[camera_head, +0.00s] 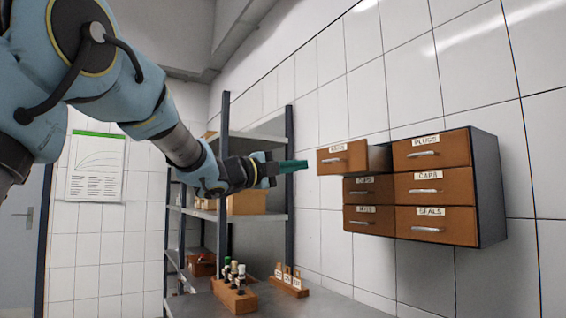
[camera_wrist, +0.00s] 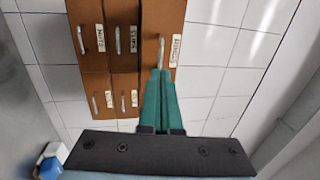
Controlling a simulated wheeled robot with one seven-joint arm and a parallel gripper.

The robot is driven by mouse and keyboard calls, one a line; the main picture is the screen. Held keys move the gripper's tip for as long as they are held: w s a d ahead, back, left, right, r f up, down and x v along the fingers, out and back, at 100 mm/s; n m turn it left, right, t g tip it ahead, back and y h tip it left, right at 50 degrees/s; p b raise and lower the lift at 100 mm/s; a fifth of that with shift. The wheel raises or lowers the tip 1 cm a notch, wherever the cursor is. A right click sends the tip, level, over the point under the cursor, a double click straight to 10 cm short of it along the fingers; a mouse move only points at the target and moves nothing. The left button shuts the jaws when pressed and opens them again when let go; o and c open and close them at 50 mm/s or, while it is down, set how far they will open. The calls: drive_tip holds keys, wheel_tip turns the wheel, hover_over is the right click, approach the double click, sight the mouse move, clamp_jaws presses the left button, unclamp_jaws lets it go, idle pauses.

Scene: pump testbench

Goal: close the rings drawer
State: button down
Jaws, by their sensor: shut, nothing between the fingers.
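The rings drawer (camera_head: 343,159) is the top left drawer of a wall cabinet (camera_head: 489,190). It is pulled out, with its brown front well ahead of the other fronts and its side showing. Its label is hard to read. In the wrist view its front (camera_wrist: 152,22) and metal handle (camera_wrist: 161,50) are just beyond my fingertips. My gripper (camera_head: 305,165) has green fingers, shut and empty, pointing at the drawer front from the left. In the head view a small gap shows between fingertips and front. The shut fingers also show in the wrist view (camera_wrist: 160,73).
The other cabinet drawers, such as plugs (camera_head: 431,150), caps (camera_head: 432,188) and seals (camera_head: 436,225), look shut. Below stands a bench with a wooden block of small bottles (camera_head: 234,296) and a labelled wooden rack (camera_head: 288,284). A shelf unit (camera_head: 226,150) stands behind my gripper.

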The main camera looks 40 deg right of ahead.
sight(327, 161)
drive_tip(key=d+p, duration=0.1)
drive_tip(key=d, duration=0.2)
drive_tip(key=d+r+p, duration=0.1)
drive_tip(key=d, duration=0.2)
drive_tip(key=shift+s+d+r, duration=0.15)
drive_tip(key=shift+d, duration=0.2)
drive_tip(key=d, duration=0.3)
drive_tip(key=d+p, duration=0.1)
drive_tip(key=d, duration=0.3)
drive_tip(key=d+p, duration=0.1)
drive_tip(key=d, duration=0.3)
drive_tip(key=shift+s, duration=0.3)
drive_tip(key=shift+s+d+r, duration=0.1)
drive_tip(key=shift+d+r, duration=0.05)
